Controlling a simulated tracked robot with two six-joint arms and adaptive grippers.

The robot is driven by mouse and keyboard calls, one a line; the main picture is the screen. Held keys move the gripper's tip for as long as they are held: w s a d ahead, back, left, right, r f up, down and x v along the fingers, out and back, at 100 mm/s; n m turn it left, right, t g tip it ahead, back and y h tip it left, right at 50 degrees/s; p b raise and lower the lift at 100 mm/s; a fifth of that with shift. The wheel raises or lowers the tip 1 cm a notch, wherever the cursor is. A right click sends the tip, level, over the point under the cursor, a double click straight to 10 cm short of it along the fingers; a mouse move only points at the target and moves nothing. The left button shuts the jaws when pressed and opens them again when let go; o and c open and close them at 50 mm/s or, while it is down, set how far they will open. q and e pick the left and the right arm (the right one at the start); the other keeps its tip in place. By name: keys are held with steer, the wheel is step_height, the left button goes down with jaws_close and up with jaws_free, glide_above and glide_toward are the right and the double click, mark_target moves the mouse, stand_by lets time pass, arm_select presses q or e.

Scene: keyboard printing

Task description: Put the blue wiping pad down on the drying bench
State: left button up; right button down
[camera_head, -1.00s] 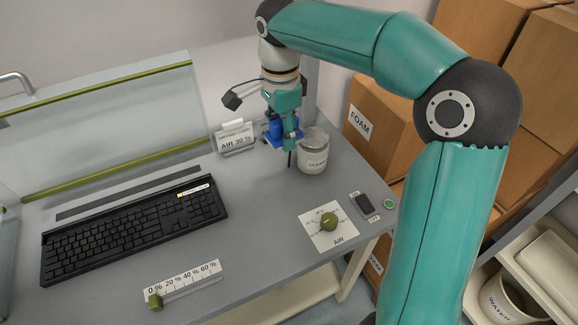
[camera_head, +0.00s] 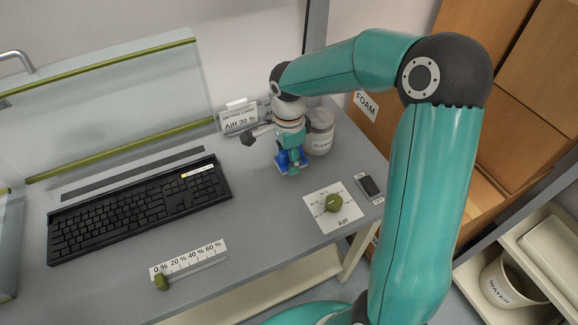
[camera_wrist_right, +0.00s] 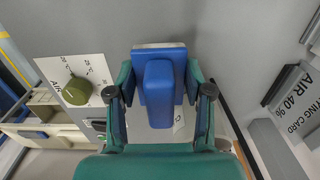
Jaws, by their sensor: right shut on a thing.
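The blue wiping pad (camera_head: 282,160) is a blue block with a raised grip. My right gripper (camera_head: 291,163) is shut on it, low over the grey drying bench (camera_head: 255,215), right of the keyboard. In the right wrist view the pad (camera_wrist_right: 159,88) sits between the two teal fingers, its broad blue base with a pale edge at the top. I cannot tell whether its underside touches the bench. My left gripper is not in view.
A black keyboard (camera_head: 140,210) lies to the left. The white jar (camera_head: 320,132) and AIR card stand (camera_head: 239,118) are close behind the gripper. The AIR knob (camera_head: 333,203) and a black switch (camera_head: 369,186) are near the right edge. Bare bench lies in front of the pad.

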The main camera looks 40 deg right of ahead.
steer(key=shift+f, duration=2)
steer(key=shift+f, duration=0.15)
steer(key=shift+c, duration=2.3)
jaws_free()
step_height(320, 180, up, 12)
steer(key=shift+s+r, duration=0.1)
steer(key=shift+r, duration=0.1)
